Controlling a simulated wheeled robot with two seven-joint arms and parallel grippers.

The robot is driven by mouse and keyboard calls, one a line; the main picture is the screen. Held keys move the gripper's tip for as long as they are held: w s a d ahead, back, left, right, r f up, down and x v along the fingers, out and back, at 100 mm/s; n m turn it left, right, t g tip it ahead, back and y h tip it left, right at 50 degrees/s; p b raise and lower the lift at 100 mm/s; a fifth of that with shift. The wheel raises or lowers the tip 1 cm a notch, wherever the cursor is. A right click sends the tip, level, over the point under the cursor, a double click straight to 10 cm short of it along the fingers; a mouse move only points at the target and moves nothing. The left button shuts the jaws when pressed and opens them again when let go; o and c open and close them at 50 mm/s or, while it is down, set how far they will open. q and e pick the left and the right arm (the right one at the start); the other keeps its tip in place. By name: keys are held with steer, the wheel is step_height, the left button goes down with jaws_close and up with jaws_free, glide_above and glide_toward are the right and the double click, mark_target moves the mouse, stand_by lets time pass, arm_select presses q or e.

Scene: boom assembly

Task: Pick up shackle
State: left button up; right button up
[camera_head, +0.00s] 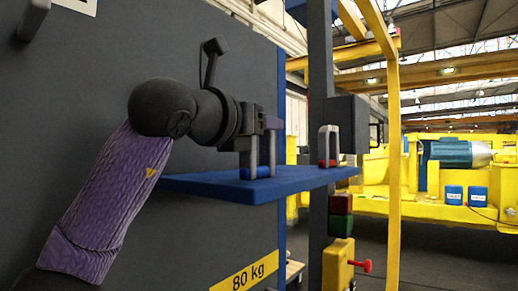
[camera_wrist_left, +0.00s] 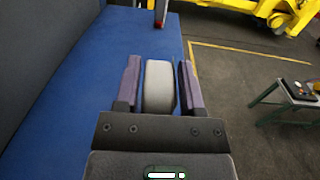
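A grey U-shaped shackle with a blue pin (camera_head: 253,157) stands upright on the blue shelf (camera_head: 215,186). My left gripper (camera_head: 266,124) is at the top of this shackle, with its purple fingers on either side of it. In the left wrist view the shackle's rounded grey top (camera_wrist_left: 159,86) lies between the two fingers, with narrow gaps beside it, so the gripper looks open around it. The shackle's lower part is hidden there. A second grey shackle with a red pin (camera_head: 328,146) stands farther along the shelf. My right gripper is not in view.
A dark panel (camera_head: 80,90) rises along the left side of the shelf. A dark post and a yellow frame (camera_head: 394,130) stand past the shelf. Red and green blocks (camera_head: 341,214) are below its far end.

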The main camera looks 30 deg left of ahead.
arm_select(q)
steer(key=shift+w+a, duration=0.1)
steer(key=shift+w, duration=0.05)
steer(key=shift+c, duration=1.2)
jaws_close()
steer(key=shift+r, duration=0.25)
step_height(320, 180, up, 10)
steer(key=shift+f+p, duration=0.2)
steer(key=shift+p, duration=1)
